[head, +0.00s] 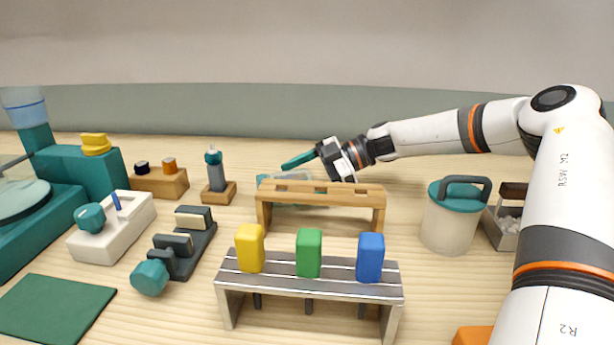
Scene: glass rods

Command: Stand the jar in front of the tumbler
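A cream canister with a teal lid and a dark handle (447,222) stands upright at the right; it may be the jar, but I cannot be sure. A clear, partly see-through vessel with a blue line (24,112) shows at the far left edge; I cannot tell whether it is the tumbler. My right gripper (298,168) reaches in from the right behind the wooden rack, with one teal finger pointing left. A pale, glassy shape with teal parts (285,176) lies below that finger, partly hidden by the rack. Whether the gripper touches it is unclear. My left gripper is out of view.
A wooden rack (320,191) stands mid-table. In front, a grey bench (308,287) carries yellow, green and blue blocks. Teal and white devices (92,168) crowd the left, with a green mat (55,308) nearer. A grey box (503,232) sits right of the canister.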

